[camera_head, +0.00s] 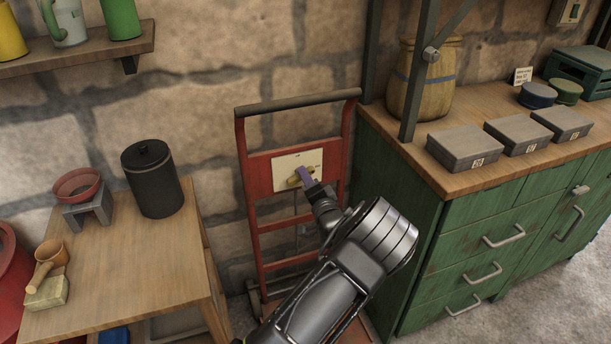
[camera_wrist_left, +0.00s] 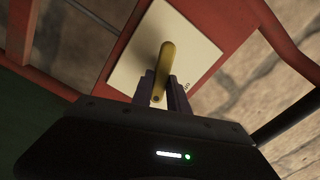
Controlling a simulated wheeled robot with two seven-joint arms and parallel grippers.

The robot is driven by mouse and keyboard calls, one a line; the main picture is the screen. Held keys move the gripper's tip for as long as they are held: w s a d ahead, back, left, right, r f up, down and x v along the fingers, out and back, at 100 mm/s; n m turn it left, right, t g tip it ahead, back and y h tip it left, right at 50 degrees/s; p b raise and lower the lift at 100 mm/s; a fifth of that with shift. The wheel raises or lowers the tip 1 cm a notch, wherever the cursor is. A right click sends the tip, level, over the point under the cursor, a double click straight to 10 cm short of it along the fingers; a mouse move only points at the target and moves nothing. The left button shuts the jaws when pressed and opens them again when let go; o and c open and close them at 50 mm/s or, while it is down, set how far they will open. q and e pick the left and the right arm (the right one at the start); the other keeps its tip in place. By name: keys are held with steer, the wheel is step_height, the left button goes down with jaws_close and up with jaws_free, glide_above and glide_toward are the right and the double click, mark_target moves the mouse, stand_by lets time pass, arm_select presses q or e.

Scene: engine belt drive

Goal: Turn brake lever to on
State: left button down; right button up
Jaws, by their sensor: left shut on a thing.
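The brake lever (camera_wrist_left: 166,62) is a yellow handle on a cream plate (camera_head: 312,160) fixed to a red hand-truck frame. In the head view a bit of the yellow lever (camera_head: 293,180) shows beside my left gripper (camera_head: 304,177). In the left wrist view the two dark fingers of my left gripper (camera_wrist_left: 160,92) are closed on the lever's lower end. Part of a label shows on the plate near the right finger, but I cannot read it fully. My right gripper is not in view.
A wooden table (camera_head: 130,262) with a black canister (camera_head: 153,178) stands at the left. A green cabinet (camera_head: 470,250) with several grey boxes on its top stands at the right. The red hand truck (camera_head: 262,175) leans at the stone wall between them.

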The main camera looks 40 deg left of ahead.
arm_select(q)
steer(key=shift+f+m, duration=0.15)
steer(key=shift+m, duration=1)
steer(key=shift+f+m, duration=0.1)
steer(key=shift+m, duration=1.05)
steer(key=c, duration=1.3)
jaws_free()
steer(key=shift+d, duration=0.15)
steer(key=v, duration=0.7)
steer(key=shift+s+d, duration=0.2)
steer(key=shift+d, duration=0.05)
